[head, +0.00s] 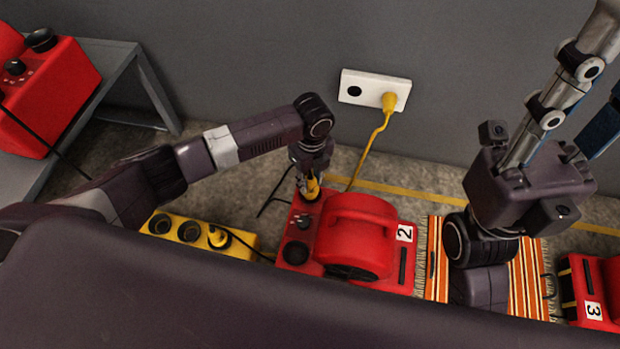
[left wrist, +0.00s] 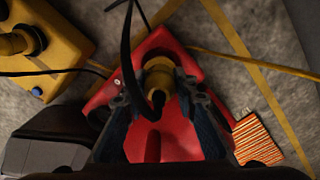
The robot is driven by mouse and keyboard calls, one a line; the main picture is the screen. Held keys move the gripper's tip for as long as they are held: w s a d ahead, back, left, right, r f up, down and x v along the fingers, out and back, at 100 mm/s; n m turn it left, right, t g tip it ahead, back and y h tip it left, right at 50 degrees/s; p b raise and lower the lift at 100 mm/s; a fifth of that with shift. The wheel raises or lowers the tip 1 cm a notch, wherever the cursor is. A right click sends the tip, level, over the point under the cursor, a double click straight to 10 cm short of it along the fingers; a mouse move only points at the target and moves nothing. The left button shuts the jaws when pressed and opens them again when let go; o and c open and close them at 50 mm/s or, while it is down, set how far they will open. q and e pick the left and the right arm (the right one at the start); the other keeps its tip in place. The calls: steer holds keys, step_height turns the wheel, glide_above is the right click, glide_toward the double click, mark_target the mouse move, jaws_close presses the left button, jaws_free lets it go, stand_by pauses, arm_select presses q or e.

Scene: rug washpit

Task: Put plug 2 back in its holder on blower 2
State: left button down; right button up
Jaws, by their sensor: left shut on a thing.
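Blower 2 (head: 355,240) is red with a "2" label and stands on the floor in the middle of the head view. My left gripper (head: 311,180) reaches down over its back left corner, shut on a yellow plug (head: 312,190). In the left wrist view the plug (left wrist: 158,80) sits between the fingers above the red housing, its black cord curving up and left. The gripper and plug hide the holder; I cannot tell whether the plug is seated. My right gripper (head: 535,180) is raised at the right; its fingertips are cut off.
A yellow socket box (head: 165,224) with a plug in it stands left of blower 2. A wall outlet (head: 376,88) holds a yellow plug and cord. A striped rug (head: 530,285) and blower 3 (head: 590,290) are at right. A grey table (head: 150,85) carries another red machine (head: 50,95).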

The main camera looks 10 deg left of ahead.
arm_select(q)
steer(key=shift+f+b, duration=0.4)
steer(key=shift+f, duration=0.7)
steer(key=c, duration=1.5)
jaws_free()
steer(key=shift+o, duration=0.2)
step_height(320, 180, up, 12)
steer(key=shift+w+d, duration=0.1)
